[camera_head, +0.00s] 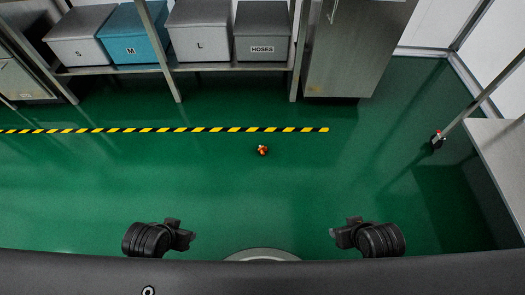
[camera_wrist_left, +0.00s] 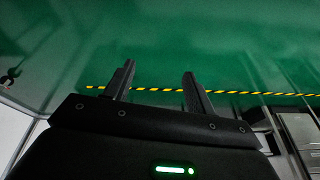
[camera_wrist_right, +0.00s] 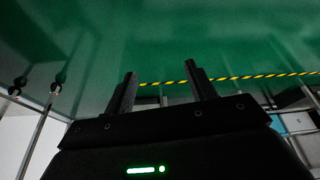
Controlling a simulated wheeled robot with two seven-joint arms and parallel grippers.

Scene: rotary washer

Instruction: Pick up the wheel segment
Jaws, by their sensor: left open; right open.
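A small red-orange, white and dark object (camera_head: 262,150) lies on the green floor in the head view, just below the striped tape. It is too small to tell whether it is the wheel segment, and I see no other clear candidate. My left gripper (camera_head: 180,233) is at the lower left of the head view, far from the object. In the left wrist view its two fingers (camera_wrist_left: 158,70) are apart with nothing between them. My right gripper (camera_head: 343,233) is at the lower right. In the right wrist view its fingers (camera_wrist_right: 161,70) are apart and empty.
Grey and blue bins, one labelled HOSES (camera_head: 262,48), sit on a shelf at the back. A metal cabinet (camera_head: 350,45) stands right of them. A table (camera_head: 500,150) with a caster (camera_head: 438,138) is at the right. Yellow-black tape (camera_head: 180,130) crosses the floor.

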